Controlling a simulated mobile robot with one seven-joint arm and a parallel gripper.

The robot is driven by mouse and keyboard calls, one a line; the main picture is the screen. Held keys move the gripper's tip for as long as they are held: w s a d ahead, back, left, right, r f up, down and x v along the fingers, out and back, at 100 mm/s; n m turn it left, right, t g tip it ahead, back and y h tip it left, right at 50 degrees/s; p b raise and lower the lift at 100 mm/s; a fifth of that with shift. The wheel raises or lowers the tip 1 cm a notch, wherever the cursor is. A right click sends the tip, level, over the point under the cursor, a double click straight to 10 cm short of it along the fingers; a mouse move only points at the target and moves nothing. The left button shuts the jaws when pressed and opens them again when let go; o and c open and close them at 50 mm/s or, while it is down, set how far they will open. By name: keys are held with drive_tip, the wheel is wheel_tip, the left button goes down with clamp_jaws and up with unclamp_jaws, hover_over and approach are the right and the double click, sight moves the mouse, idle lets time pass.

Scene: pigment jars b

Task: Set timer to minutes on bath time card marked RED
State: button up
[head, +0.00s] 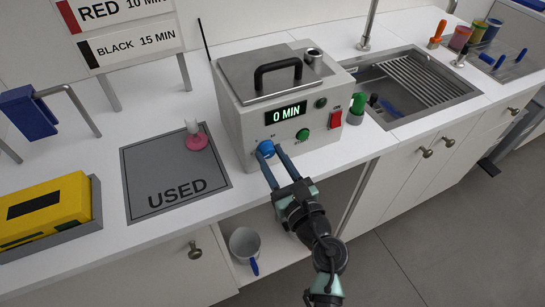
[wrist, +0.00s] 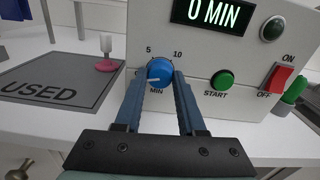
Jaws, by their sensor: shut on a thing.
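The grey bath unit (head: 240,125) stands on the counter with a closed lid and black handle. Its display (head: 286,112) reads 0 MIN. My gripper (head: 271,152) is shut on the blue timer knob (wrist: 159,72), one finger on each side. The knob's white mark points left, and the labels 5 and 10 show above it in the wrist view. A green START button (wrist: 223,80) and a red ON/OFF switch (wrist: 275,82) are to its right. The bath time card (head: 120,25) shows RED 10 MIN and BLACK 15 MIN; its top is cut off.
A grey USED mat (head: 140,165) holds a pink-based item (head: 195,140). A yellow box (head: 45,210) stands at the far left, near a blue thing on a metal stand (head: 28,112). A sink (head: 415,85) is to the right. A pot (head: 245,243) sits on the open shelf below.

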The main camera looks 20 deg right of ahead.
clamp_jaws()
